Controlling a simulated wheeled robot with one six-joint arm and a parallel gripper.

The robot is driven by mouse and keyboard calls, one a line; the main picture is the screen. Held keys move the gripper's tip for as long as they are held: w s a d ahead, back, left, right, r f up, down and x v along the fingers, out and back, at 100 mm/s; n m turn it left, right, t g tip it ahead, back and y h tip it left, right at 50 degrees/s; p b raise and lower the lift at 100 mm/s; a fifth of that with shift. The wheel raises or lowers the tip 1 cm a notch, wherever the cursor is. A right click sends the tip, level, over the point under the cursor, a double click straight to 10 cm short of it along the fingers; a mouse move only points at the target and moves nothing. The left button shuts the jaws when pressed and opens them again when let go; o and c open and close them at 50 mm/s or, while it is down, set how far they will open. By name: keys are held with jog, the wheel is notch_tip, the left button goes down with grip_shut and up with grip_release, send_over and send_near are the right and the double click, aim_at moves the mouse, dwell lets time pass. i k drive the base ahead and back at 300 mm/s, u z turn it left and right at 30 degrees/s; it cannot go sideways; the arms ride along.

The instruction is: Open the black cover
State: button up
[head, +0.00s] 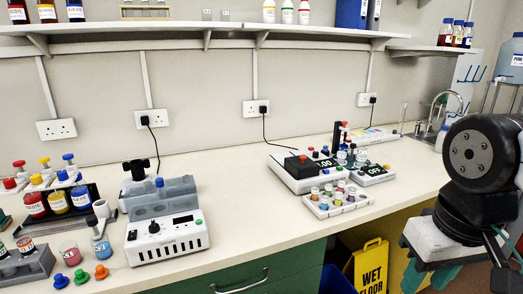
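The black cover (299,167) is a dark, flat-topped piece with a small red knob, seated on a white bench instrument (296,183) in the middle of the bench. It looks closed, and what lies beneath it is hidden. A display beside it reads ".00", partly hidden. My gripper (430,279) hangs at the lower right, in front of the bench and well away from the cover. Its two teal fingers appear apart with nothing seen between them; their tips are near the lower picture edge.
A rack of small colour-capped vials (338,201) stands just in front of the instrument. A small device reading "OFF" (374,173) is to its right. A grey-white machine (166,231) and coloured bottles stand left. A yellow wet-floor sign (371,268) stands below the bench. Bare bench lies between the machines.

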aim_at(293, 163)
jog(key=u, duration=0.15)
jog(key=i, duration=0.9)
jog(key=z, duration=0.2)
